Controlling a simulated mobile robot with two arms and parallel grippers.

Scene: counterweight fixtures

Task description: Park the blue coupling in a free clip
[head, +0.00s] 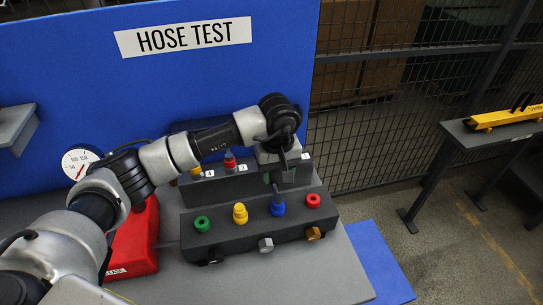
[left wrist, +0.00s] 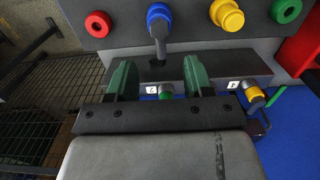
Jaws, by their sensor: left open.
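My left gripper (head: 285,176) is open above the dark clip rail behind the block, apart from the blue coupling. A red piece (head: 230,161) and a yellow piece (left wrist: 255,94) also occupy the rail. My fingers and arm hide other clips.
The block (head: 224,236) also has green (head: 202,223), yellow (head: 239,213) and red (head: 313,200) ports, with knobs on its front face. A red box (head: 139,242) and a gauge (head: 80,162) are at left. The grey table (head: 300,275) is bare in front.

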